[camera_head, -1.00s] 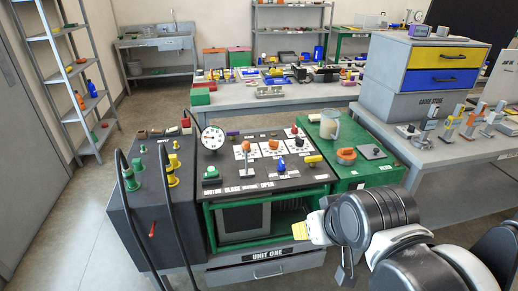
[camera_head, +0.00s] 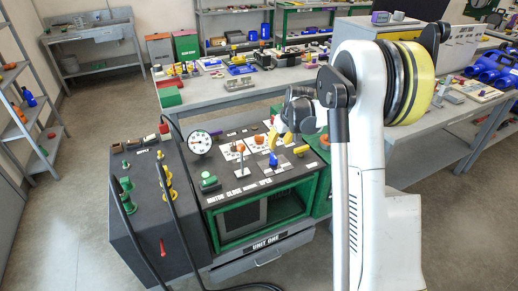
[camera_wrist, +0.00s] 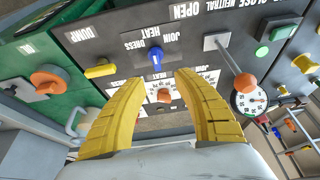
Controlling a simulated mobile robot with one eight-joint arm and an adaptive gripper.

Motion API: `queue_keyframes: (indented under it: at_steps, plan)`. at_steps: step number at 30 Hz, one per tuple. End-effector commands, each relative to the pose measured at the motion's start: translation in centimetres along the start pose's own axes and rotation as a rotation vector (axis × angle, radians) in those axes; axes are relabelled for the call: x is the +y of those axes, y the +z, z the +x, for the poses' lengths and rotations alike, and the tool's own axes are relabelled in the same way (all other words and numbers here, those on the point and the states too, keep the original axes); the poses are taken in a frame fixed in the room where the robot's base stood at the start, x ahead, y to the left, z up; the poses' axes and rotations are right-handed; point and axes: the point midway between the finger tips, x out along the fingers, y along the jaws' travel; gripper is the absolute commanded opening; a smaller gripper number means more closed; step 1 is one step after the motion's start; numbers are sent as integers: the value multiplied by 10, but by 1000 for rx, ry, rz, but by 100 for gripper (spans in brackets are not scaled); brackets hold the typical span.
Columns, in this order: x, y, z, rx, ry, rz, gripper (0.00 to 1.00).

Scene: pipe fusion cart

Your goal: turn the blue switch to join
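The blue switch (camera_wrist: 155,56) stands on a grey plate on the dark panel, with upside-down labels JOIN, HEAT and DRESS around it in the wrist view. It also shows in the head view (camera_head: 273,160). I cannot tell surely which label it points to. My gripper (camera_wrist: 162,80) has yellow fingers spread apart, with nothing between them. The blue switch lies just beyond the fingertips, untouched in the wrist view. In the head view my gripper (camera_head: 274,140) is over the back part of the panel, behind the blue switch.
An orange knob on a white dial (camera_wrist: 163,95) shows between the fingers. A lever with an orange ball (camera_wrist: 245,81) rises to the right in the wrist view. A yellow handle (camera_wrist: 100,69) is to the left. A gauge (camera_head: 201,143) and black hoses stand left in the head view.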

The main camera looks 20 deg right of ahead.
Motion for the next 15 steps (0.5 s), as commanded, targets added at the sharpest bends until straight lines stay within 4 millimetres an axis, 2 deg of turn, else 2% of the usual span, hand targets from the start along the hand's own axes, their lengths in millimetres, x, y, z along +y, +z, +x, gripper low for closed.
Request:
queue_keyframes:
  at_steps: [1, 4, 8, 15]
  plan:
    - [8, -1, 8, -4, -1, 1, 36]
    - [15, 0, 21, -9, -4, -2, 36]
    - [17, 0, 35, -11, -6, -3, 36]
    - [16, 2, 81, -10, -6, -3, 36]
